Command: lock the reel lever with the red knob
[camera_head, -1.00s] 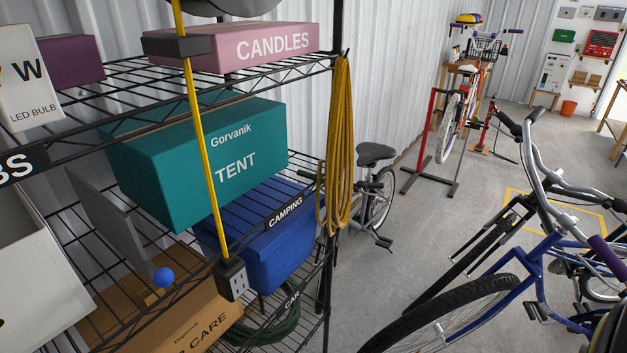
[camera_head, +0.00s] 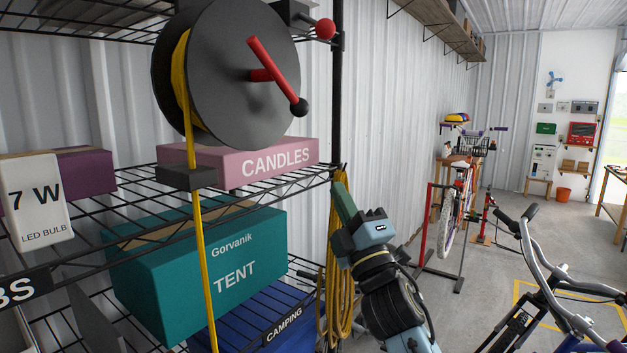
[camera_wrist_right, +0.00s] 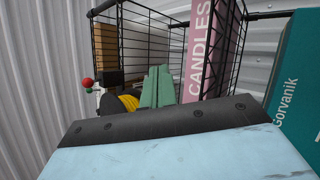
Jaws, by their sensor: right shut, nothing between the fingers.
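The cord reel (camera_head: 225,75) is a big dark drum at the upper left, with yellow cord hanging down. A red crank handle (camera_head: 272,75) with a black end knob sits on its face. The red knob (camera_head: 325,29) of the lever is right of the reel, by the shelf post; it also shows in the right wrist view (camera_wrist_right: 88,83). My right gripper (camera_head: 342,200) is shut and empty, its green fingers pointing up, below and apart from the red knob. In the wrist view the fingers (camera_wrist_right: 157,86) are together, right of the knob. My left gripper is out of view.
The wire shelf holds a pink CANDLES box (camera_head: 265,161), a teal TENT box (camera_head: 200,270) and a blue CAMPING bin (camera_head: 255,320). A yellow hose coil (camera_head: 336,270) hangs beside my right arm. A bicycle (camera_head: 560,290) stands at lower right; open floor lies beyond.

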